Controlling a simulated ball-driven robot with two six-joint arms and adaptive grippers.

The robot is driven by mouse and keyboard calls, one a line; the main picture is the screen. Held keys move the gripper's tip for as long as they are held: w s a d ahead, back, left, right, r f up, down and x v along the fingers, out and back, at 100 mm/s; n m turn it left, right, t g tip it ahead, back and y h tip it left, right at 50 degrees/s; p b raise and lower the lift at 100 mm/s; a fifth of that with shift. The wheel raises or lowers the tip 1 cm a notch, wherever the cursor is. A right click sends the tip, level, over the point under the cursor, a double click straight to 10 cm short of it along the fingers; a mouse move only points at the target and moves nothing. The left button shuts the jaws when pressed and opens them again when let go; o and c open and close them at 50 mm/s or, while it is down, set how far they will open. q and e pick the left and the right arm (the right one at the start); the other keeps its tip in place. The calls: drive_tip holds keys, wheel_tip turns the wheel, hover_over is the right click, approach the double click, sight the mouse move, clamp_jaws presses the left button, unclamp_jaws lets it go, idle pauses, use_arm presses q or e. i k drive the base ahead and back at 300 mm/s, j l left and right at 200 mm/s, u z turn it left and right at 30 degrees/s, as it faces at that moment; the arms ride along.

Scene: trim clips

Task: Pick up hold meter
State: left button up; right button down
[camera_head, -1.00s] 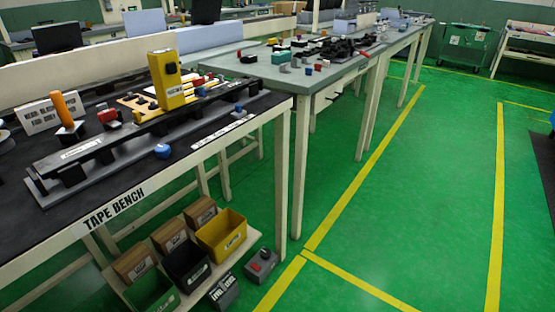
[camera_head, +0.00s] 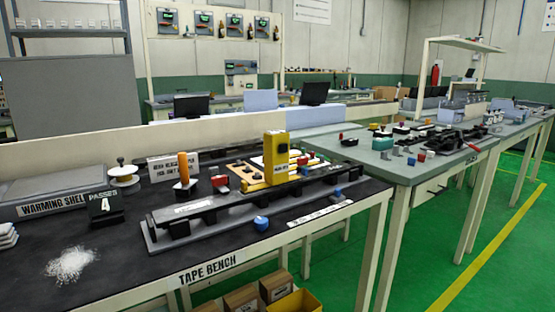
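A yellow upright device (camera_head: 276,150) with a dark round face stands on the tape bench (camera_head: 130,245), behind a long black rail fixture (camera_head: 250,203). Neither of my grippers is in view.
An orange-handled tool (camera_head: 183,172), a red block (camera_head: 220,184) and a white sign (camera_head: 173,166) stand left of the device. A blue knob (camera_head: 261,224) sits before the rail. Left are a "PASSES 4" sign (camera_head: 105,206) and white pile (camera_head: 70,264). Green floor is free at right.

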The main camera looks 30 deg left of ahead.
sight(276, 164)
drive_tip(key=u, duration=0.5)
drive_tip(key=i+u, duration=0.15)
drive_tip(key=u, duration=0.35)
drive_tip(key=i+u, duration=0.1)
drive_tip(key=u, duration=0.4)
